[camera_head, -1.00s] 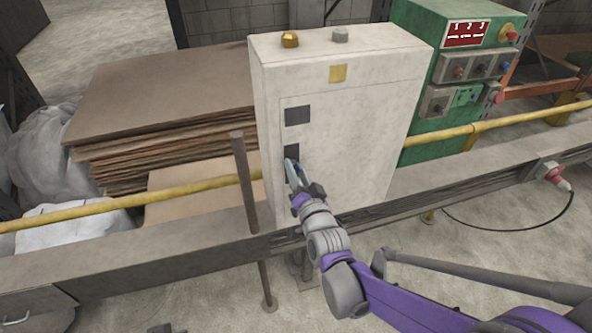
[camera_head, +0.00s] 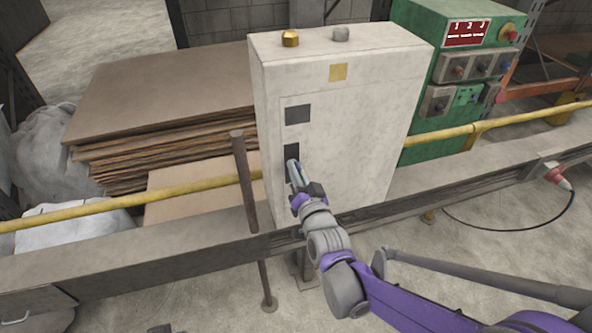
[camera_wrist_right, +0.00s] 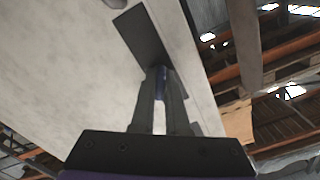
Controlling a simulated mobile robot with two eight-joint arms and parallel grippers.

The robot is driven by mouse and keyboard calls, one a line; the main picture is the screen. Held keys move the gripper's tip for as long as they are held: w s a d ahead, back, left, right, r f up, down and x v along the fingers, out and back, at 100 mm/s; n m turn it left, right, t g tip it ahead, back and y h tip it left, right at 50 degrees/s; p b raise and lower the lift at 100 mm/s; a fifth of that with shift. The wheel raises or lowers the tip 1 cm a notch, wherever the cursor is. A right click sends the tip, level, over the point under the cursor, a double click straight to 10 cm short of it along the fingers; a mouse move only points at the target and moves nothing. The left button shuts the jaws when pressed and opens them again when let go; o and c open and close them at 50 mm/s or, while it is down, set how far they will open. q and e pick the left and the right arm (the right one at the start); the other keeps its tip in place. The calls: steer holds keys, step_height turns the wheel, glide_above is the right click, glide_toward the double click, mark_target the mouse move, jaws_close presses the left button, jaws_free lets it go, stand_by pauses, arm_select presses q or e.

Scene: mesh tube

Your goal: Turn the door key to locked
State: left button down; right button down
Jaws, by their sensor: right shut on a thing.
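A white cabinet (camera_head: 365,130) stands at the centre of the head view, with two dark square plates on its front. The upper dark plate (camera_head: 298,114) is clear. My right gripper (camera_head: 293,168) is at the lower dark plate (camera_head: 291,151) and covers part of it. In the right wrist view, the fingers are shut on a small dark bluish piece, which looks like the key (camera_wrist_right: 161,80), in front of a dark plate (camera_wrist_right: 142,36). The key's angle is hard to tell, and the fingers hide most of it. My left gripper is not in view.
A yellow rail (camera_head: 110,203) and a brown post (camera_head: 243,180) stand left of the cabinet. Stacked brown sheets (camera_head: 160,90) lie behind. A green control box (camera_head: 450,90) stands to the right. A grey beam (camera_head: 120,255) crosses below the cabinet.

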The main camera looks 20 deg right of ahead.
steer(key=n+b, duration=0.1)
steer(key=n, duration=0.5)
steer(key=shift+n, duration=0.3)
stand_by(0.4)
steer(key=c, duration=0.9)
jaws_free()
steer(key=s, duration=1.1)
steer(key=shift+d, duration=0.15)
steer(key=shift+w, duration=0.1)
